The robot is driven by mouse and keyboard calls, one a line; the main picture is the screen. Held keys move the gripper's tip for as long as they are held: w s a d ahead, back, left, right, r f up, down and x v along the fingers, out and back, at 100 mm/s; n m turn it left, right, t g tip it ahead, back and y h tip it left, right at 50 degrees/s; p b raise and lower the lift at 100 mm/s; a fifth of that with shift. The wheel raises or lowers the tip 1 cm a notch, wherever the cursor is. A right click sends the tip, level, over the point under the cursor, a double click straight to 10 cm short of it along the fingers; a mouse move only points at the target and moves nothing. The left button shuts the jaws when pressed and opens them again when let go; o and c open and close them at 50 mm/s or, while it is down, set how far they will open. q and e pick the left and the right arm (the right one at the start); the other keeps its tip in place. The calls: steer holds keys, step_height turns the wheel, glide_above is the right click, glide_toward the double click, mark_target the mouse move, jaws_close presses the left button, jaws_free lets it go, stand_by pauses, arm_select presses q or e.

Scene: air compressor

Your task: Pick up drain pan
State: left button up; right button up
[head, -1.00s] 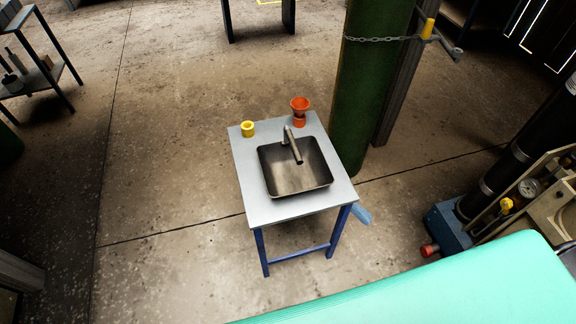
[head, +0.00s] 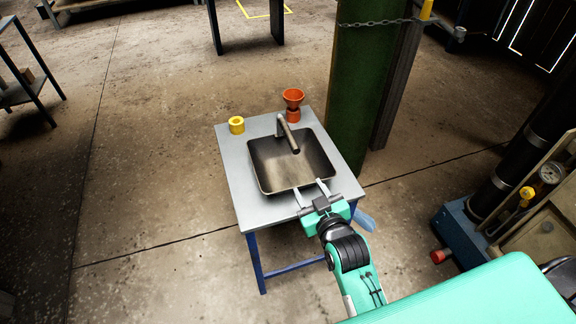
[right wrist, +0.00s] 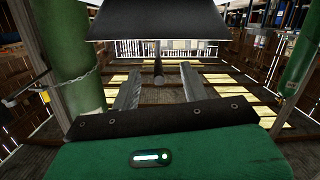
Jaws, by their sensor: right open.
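The drain pan (head: 290,172) is a square dark metal pan on a small grey-topped table (head: 240,203). A bent metal pipe (head: 287,134) reaches over its far rim. My right gripper (head: 309,188) is open, with its two fingers beside the pan's near rim toward the right corner. Contact with the rim cannot be told. In the right wrist view, a dark panel (right wrist: 158,22), probably the pan, fills the top, above and beyond the open fingers (right wrist: 160,70). My left gripper is not in view.
A yellow ring-shaped item (head: 237,125) and an orange funnel-like cup (head: 292,98) stand on the table's far side. A green cylinder (head: 358,100) with a chain rises just behind right. A blue machine (head: 458,236) stands at right.

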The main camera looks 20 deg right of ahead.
mark_target(291, 139)
steer(key=w+r, duration=0.1)
steer(key=w, duration=0.2)
steer(key=w+r+t, duration=0.1)
steer(key=w, duration=0.2)
steer(key=w+r+t, duration=0.1)
steer(key=w, duration=0.3)
steer(key=shift+r, duration=0.15)
steer(key=w, duration=0.4)
steer(key=shift+w+a+r+b, duration=0.1)
steer(key=shift+a+r+b, duration=0.1)
steer(key=shift+r+b, duration=0.15)
steer(key=shift+w, duration=0.6)
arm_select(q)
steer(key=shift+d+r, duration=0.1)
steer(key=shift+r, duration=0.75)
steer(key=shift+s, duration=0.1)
arm_select(e)
steer(key=shift+c, duration=0.5)
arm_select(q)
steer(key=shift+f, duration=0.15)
arm_select(e)
jaws_close()
